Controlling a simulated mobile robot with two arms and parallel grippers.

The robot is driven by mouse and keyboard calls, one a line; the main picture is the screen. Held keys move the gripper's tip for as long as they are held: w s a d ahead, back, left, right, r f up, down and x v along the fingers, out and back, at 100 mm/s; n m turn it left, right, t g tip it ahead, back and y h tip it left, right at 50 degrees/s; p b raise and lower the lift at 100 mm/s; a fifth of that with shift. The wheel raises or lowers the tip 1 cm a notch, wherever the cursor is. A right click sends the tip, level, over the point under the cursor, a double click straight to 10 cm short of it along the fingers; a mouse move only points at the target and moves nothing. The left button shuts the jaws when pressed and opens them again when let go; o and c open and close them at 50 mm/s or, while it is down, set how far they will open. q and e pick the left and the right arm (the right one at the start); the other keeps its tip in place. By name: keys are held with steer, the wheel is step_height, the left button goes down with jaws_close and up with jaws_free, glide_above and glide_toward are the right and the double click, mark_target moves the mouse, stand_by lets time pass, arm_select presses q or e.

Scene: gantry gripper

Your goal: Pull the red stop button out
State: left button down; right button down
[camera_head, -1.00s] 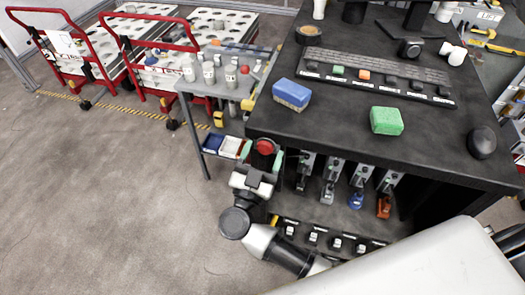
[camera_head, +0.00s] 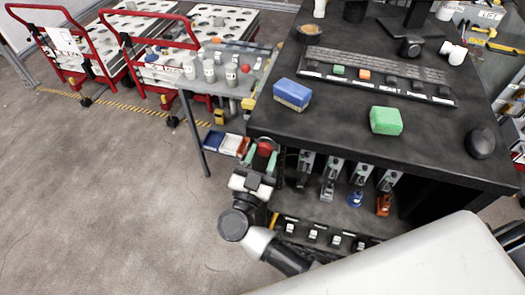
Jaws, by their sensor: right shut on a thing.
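The red stop button (camera_head: 265,149) is at the left front corner of the black desk, just below the desk top's edge. My right gripper (camera_head: 263,160) reaches up to it from below, with its greenish fingers on either side of the button. The gripper is shut on the button. The button's red face shows between the fingers; its shaft and mount are hidden behind the gripper. My left gripper is not in view.
The black desk (camera_head: 340,128) carries a blue-and-white sponge (camera_head: 291,95), a green block (camera_head: 386,121), a row of keys and a dark mouse (camera_head: 480,143). Levers hang under its front edge. A grey side table (camera_head: 205,90) holds cups.

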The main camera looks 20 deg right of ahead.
steer(key=c, duration=1)
jaws_free()
steer(key=o, duration=0.4)
steer(key=shift+s+a, duration=0.1)
steer(key=shift+s, duration=0.05)
steer(key=shift+f, duration=0.1)
steer(key=shift+s+a+f, duration=0.15)
steer(key=shift+s+f, duration=0.05)
steer(key=b+v, duration=0.4)
steer(key=v, duration=0.6)
steer(key=shift+s+a+r, duration=0.1)
steer(key=shift+s, duration=0.05)
